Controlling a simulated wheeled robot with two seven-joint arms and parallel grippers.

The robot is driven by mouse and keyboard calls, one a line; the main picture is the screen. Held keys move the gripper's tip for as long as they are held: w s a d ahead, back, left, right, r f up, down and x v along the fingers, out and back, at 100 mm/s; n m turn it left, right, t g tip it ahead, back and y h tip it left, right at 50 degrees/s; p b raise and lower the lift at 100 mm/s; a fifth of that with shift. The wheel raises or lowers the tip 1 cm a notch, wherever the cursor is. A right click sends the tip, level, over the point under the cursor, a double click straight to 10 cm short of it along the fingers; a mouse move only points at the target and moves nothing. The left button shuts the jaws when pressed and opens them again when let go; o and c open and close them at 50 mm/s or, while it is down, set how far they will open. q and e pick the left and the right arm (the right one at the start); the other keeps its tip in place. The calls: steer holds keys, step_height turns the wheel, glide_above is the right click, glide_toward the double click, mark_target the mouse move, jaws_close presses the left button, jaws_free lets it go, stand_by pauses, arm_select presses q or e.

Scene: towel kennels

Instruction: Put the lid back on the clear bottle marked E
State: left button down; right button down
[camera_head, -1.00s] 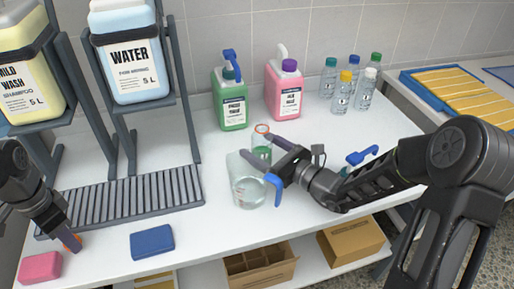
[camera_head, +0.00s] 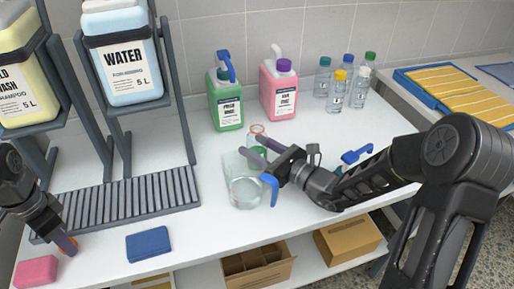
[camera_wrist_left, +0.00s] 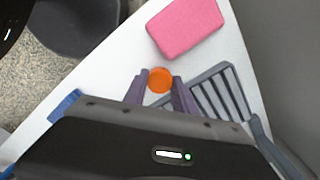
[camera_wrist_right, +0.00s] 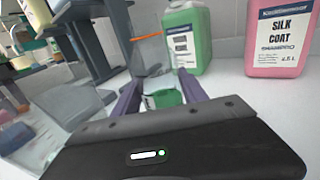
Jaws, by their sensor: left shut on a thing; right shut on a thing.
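A small orange lid (camera_wrist_left: 160,82) sits between the fingertips of my left gripper (camera_wrist_left: 160,77), which is shut on it low over the left front of the counter. In the head view this lid (camera_head: 70,243) is partly hidden by the fingers. My right gripper (camera_head: 256,147) is shut on a clear bottle (camera_head: 257,134) near the middle of the counter. The bottle is upright and has an orange ring at its top and no visible lid. It also shows in the right wrist view (camera_wrist_right: 150,57) with green low on it. I cannot read a letter on it.
A clear jug with a blue handle (camera_head: 246,192) stands just in front of the bottle. Green (camera_head: 226,105) and pink (camera_head: 279,90) shampoo jugs and several small capped bottles (camera_head: 338,90) stand behind. A grey rack (camera_head: 120,208), pink sponge (camera_head: 37,271) and blue sponge (camera_head: 148,244) are at left.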

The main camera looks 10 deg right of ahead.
mark_target(257, 123)
step_height(257, 123, up, 10)
steer(key=shift+r+p, duration=0.1)
steer(key=shift+p, duration=0.55)
stand_by(0.3)
steer(key=c, duration=1.2)
jaws_free()
jaws_close()
